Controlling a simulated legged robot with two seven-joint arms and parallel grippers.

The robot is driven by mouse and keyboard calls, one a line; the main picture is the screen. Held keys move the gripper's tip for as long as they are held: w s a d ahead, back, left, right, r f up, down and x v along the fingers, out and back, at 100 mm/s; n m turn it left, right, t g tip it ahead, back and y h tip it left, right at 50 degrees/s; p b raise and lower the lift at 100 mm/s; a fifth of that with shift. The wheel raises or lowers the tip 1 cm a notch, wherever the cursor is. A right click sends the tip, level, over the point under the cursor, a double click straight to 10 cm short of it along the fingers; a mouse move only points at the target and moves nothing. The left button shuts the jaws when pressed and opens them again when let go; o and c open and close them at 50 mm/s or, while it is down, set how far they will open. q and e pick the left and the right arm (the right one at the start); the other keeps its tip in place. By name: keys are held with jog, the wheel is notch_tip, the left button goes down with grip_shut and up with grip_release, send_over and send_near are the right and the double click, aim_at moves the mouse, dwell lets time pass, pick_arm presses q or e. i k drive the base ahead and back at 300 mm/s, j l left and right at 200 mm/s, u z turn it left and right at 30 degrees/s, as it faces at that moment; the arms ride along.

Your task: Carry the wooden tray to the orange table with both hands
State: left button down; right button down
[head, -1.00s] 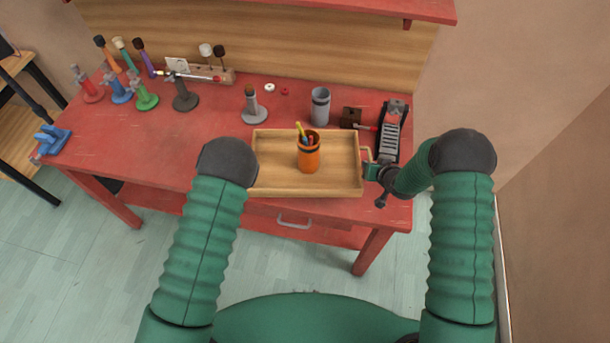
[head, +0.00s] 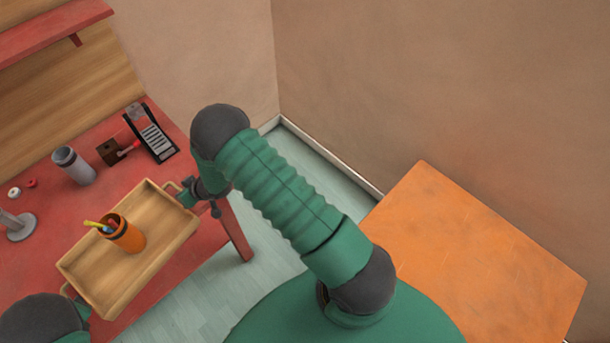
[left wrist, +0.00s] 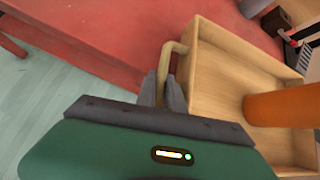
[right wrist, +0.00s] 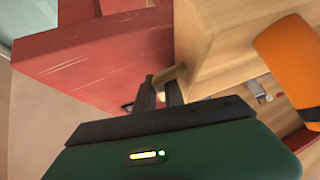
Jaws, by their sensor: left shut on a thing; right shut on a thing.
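The wooden tray (head: 164,214) is at the left of the head view, over the front part of the red table. An orange cup (head: 128,238) with pens stands in it. My left gripper is shut on the opposite handle, seen in the left wrist view (left wrist: 165,88). In the head view my left arm mostly hides it. I cannot tell whether the tray touches the red table. The orange table (head: 480,250) stands at the right, its visible top bare.
The red table (head: 105,140) also holds a grey cup (head: 76,166), a dark block (head: 112,152) and a black-and-grey device (head: 150,133). Walls close the corner behind. Pale floor (head: 315,172) lies open between the two tables.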

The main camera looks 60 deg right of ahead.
aim_at(470, 262)
jog(key=k+z, duration=0.25)
jog(key=z, duration=0.15)
jog(key=k+l+z, duration=0.1)
jog(key=k+z, duration=0.15)
jog(key=z, duration=2.7)
